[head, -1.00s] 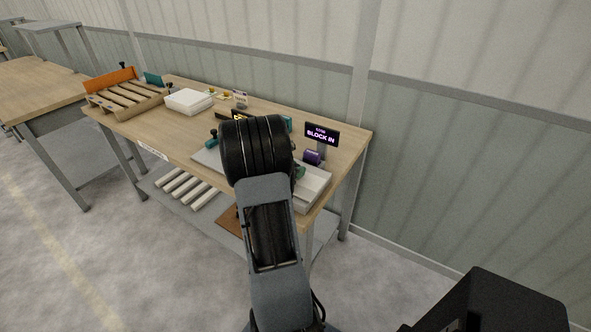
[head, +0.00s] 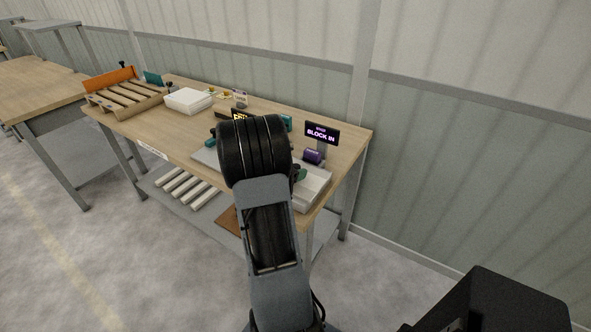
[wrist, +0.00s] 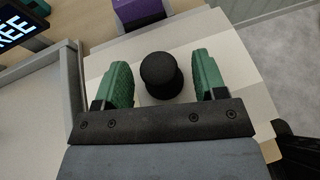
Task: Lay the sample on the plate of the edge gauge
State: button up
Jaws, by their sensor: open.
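In the wrist view my gripper (wrist: 161,75) is open, with green fingers on either side of a round black knob (wrist: 161,72). A gap shows between the knob and each finger. The knob stands over a pale flat plate (wrist: 225,45). In the head view the gauge's display (head: 321,133) reads "BLOCK IN"; its smaller top line is hard to read. A purple part (head: 313,156) sits below it and also shows at the top of the wrist view (wrist: 140,10). My arm hides much of this area in the head view. I cannot tell which thing is the sample.
A second display (wrist: 18,24) reading "FREE" stands at the wrist view's upper left. On the bench (head: 150,125) are a white box (head: 188,101) and a slatted wooden rack (head: 125,98) with an orange back. A wall runs behind the bench.

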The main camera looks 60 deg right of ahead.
jog(key=v, duration=1.3)
jog(key=s+a+f+m+y, duration=0.2)
jog(key=a+m+y, duration=0.2)
jog(key=a+m, duration=0.2)
jog(key=s+a+f+m+y, duration=0.2)
jog(key=a+m+y, duration=0.1)
jog(key=a+m, duration=0.25)
jog(key=a+r+m+t+y, duration=0.2)
jog(key=a+r+t+y, duration=0.1)
jog(key=a, duration=0.6)
jog(key=a+r+m+t+y, duration=0.1)
jog(key=a+r+t+y, duration=0.2)
jog(key=a, duration=0.7)
jog(key=shift+a+r+m+t, duration=0.3)
jog(key=shift+r+m, duration=0.05)
jog(key=shift+r, duration=0.2)
jog(key=shift+w, duration=0.1)
jog(key=shift+c, duration=0.5)
